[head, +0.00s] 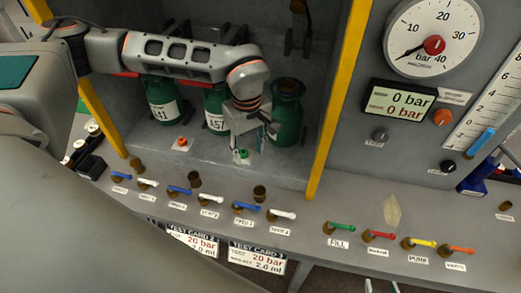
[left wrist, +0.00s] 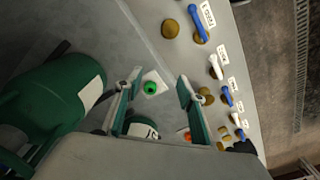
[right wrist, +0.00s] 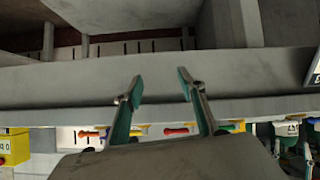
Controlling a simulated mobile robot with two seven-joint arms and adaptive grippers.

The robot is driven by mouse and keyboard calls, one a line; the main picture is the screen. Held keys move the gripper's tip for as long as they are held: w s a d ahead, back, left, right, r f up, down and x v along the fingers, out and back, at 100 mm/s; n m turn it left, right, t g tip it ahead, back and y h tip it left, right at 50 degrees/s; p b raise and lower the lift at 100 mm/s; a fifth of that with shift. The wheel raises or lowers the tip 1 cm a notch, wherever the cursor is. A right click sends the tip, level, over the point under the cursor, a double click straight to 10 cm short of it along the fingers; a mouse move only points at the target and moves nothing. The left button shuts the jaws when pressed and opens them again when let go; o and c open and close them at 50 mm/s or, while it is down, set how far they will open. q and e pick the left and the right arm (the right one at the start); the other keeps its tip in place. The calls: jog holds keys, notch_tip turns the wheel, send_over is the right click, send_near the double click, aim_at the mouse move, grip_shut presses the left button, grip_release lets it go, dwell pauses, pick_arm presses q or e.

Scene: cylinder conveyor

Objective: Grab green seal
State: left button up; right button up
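The green seal (head: 242,154) is a small green ring on a white square pad on the grey cabinet floor. My left gripper (head: 251,145) reaches into the cabinet and is just above and beside the seal. In the left wrist view its two fingers (left wrist: 160,79) are spread with nothing held between them; contact with the seal cannot be told. My right gripper (right wrist: 159,79) is open and empty in the right wrist view, facing a grey ledge.
Green cylinders stand behind my left arm, one at the right (head: 286,115). An orange-red button (head: 182,142) lies left of the seal. A yellow post (head: 338,100) bounds the cabinet.

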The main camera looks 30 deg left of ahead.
aim_at(243, 152)
pick_arm(q)
jog(key=shift+t+y, duration=0.4)
jog(key=shift+y, duration=0.3)
jog(key=shift+w+a+f+p, duration=0.15)
jog(key=shift+w+a+f, duration=0.55)
jog(key=shift+f, duration=0.3)
jog(key=shift+w+a+f+p, duration=0.15)
jog(key=shift+w+a+f, duration=0.5)
jog(key=shift+f, duration=0.4)
jog(key=shift+w+a+f+p, duration=0.15)
jog(key=shift+w+a+f, duration=0.4)
jog(key=shift+a+f, duration=0.35)
jog(key=shift+d+f, duration=0.1)
jog(key=c, duration=0.8)
